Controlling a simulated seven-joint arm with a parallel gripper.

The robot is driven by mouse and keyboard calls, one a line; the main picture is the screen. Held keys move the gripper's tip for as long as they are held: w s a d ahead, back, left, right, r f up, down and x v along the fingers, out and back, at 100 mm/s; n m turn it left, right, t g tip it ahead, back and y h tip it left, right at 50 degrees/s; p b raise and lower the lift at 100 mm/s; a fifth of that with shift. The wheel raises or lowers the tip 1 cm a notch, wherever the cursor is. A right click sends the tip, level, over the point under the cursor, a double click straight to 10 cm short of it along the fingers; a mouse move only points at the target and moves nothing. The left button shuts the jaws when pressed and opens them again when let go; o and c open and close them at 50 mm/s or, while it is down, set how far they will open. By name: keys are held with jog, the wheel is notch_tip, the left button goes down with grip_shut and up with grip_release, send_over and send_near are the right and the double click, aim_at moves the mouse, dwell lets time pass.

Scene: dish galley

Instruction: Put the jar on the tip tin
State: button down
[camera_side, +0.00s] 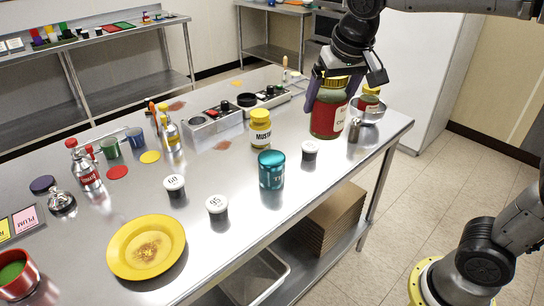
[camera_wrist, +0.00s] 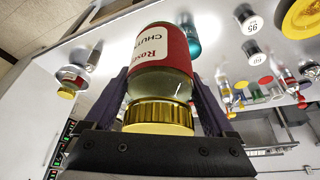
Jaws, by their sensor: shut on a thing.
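A jar with a gold lid and a red and white label (camera_side: 328,118) is upright between the purple fingers of my gripper (camera_side: 331,97). My gripper is shut on it near the lid; it also fills the middle of the wrist view (camera_wrist: 163,68). The jar appears raised above the back right part of the counter, but its exact height is hard to tell. A teal tin (camera_side: 271,172), apparently the tip tin, stands on the counter to the front left of the jar. It is partly hidden behind the jar in the wrist view (camera_wrist: 191,36).
A yellow-lidded mustard jar (camera_side: 260,129) stands between the teal tin and the control boxes. Black-and-white shakers (camera_side: 309,151) (camera_side: 217,207) flank the tin. A yellow plate (camera_side: 147,247) lies front left.

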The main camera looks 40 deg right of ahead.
jog(key=shift+s+a+r+n, duration=0.15)
jog(key=shift+a+r+n, duration=0.2)
jog(key=shift+a, duration=0.55)
jog(key=shift+w+a+f, duration=0.15)
jog(key=shift+w+f, duration=1.95)
jog(key=shift+w, duration=0.25)
jog(key=shift+w+a+f, duration=0.2)
jog(key=shift+w+f, duration=1.95)
jog(key=shift+w, duration=0.15)
jog(key=shift+w+a+f, duration=0.15)
jog(key=shift+w+f, duration=1.95)
jog(key=shift+w, duration=0.25)
jog(key=shift+f, duration=0.15)
grip_release()
jog(key=shift+f, duration=0.15)
jog(key=v, duration=1.2)
jog(key=shift+s+d+r, duration=0.15)
jog(key=shift+s+r, duration=0.05)
jog(key=shift+r, duration=0.05)
